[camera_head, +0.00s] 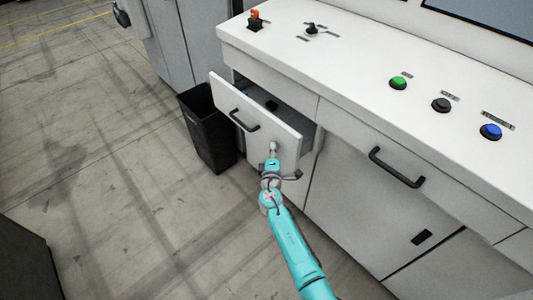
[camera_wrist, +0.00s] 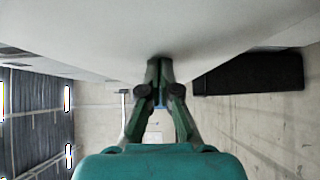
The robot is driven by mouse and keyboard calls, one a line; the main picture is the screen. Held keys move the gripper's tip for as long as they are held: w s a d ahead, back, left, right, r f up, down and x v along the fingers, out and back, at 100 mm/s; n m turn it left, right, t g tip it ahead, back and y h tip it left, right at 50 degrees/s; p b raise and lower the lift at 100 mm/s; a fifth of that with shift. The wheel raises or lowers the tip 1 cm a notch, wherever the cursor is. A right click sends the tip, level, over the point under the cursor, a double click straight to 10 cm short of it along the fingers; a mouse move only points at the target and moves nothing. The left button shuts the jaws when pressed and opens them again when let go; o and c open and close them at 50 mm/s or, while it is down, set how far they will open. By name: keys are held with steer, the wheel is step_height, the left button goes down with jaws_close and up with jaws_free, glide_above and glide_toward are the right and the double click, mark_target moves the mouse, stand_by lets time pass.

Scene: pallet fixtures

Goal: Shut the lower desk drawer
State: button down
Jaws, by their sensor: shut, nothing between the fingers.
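The desk's open drawer (camera_head: 281,131) has a white front and a black bar handle (camera_head: 243,121). It is pulled out from the cabinet on the left, and part of its dark inside shows behind the front. My gripper (camera_head: 273,147) is at the lower right part of the drawer front, right of the handle. In the wrist view my gripper (camera_wrist: 159,64) has its fingers together with nothing between them. Its tips meet or nearly meet a plain white surface (camera_wrist: 150,28), which looks like the drawer front. I cannot tell if they touch.
A black bin (camera_head: 208,130) stands on the floor left of the drawer; a dark box shape (camera_wrist: 248,73) shows in the wrist view. The white desk top (camera_head: 350,65) carries several buttons. Another black handle (camera_head: 397,167) is at the right.

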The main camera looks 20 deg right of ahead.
steer(key=w+d, duration=0.1)
steer(key=d, duration=0.2)
steer(key=w+d, duration=0.1)
steer(key=d, duration=0.5)
steer(key=shift+w+d, duration=0.2)
steer(key=shift+w, duration=0.2)
steer(key=shift+d+r, duration=0.1)
steer(key=shift+d, duration=0.1)
steer(key=shift+d+r, duration=0.1)
steer(key=shift+a, duration=0.55)
steer(key=a, duration=0.1)
steer(key=s+a, duration=0.1)
steer(key=a, duration=0.1)
steer(key=shift+a+f, duration=0.1)
steer(key=shift+f, duration=0.1)
steer(key=v, duration=1)
steer(key=shift+a, duration=0.2)
